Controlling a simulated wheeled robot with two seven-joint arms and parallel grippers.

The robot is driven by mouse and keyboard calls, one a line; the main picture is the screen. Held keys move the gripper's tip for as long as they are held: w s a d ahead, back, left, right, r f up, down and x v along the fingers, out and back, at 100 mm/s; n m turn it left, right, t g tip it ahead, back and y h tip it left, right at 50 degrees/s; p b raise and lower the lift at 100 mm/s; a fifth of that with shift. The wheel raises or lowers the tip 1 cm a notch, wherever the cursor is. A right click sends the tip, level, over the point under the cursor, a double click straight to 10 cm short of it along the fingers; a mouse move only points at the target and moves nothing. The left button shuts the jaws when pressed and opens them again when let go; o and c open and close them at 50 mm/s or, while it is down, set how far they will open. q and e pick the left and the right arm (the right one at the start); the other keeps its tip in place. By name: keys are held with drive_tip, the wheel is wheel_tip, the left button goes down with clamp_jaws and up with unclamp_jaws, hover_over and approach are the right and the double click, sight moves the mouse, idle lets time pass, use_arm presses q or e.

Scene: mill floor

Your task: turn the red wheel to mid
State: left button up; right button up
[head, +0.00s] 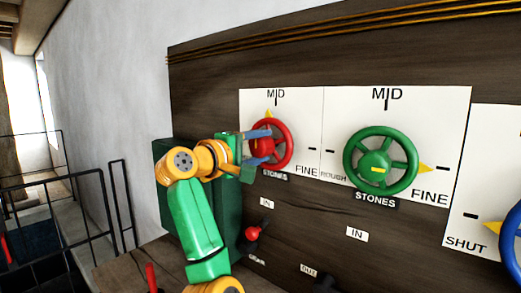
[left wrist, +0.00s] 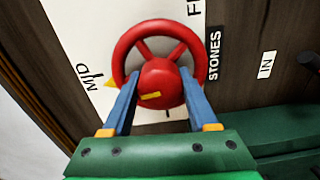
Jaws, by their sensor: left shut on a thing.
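The red wheel (head: 284,133) stands on a white plate with a MID mark above it and FINE at lower right. Its yellow pointer (head: 269,114) points up, close to the MID mark (head: 276,96) and seemingly a little left of it. My left gripper (head: 262,147) reaches in from the left, with its blue fingers at the wheel's hub. In the left wrist view the fingers (left wrist: 159,98) straddle the red hub (left wrist: 160,76) and are shut on it. The pointer shows there beside the MID label (left wrist: 88,77). My right gripper is out of view.
A green wheel (head: 408,152) is to the right, its pointer near FINE. A blue wheel (head: 511,240) is at the right edge, near SHUT. A red-knobbed lever (head: 252,233) sits below the red wheel. Black railings (head: 60,185) stand at left.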

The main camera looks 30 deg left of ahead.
sight(256, 148)
use_arm(q)
drive_tip(key=shift+r+m, duration=0.1)
drive_tip(key=shift+m, duration=0.4)
drive_tip(key=o, duration=1.4)
drive_tip(key=shift+c, duration=0.2)
drive_tip(key=s+b, duration=0.1)
drive_tip(key=s, duration=0.1)
drive_tip(key=s+b, duration=0.1)
drive_tip(key=s, duration=0.1)
drive_tip(key=s+b, duration=0.1)
drive_tip(key=s, duration=0.1)
drive_tip(key=shift+s+a+b, duration=0.25)
drive_tip(key=shift+s+b, duration=0.05)
drive_tip(key=shift+s, duration=0.3)
drive_tip(key=shift+w, duration=0.1)
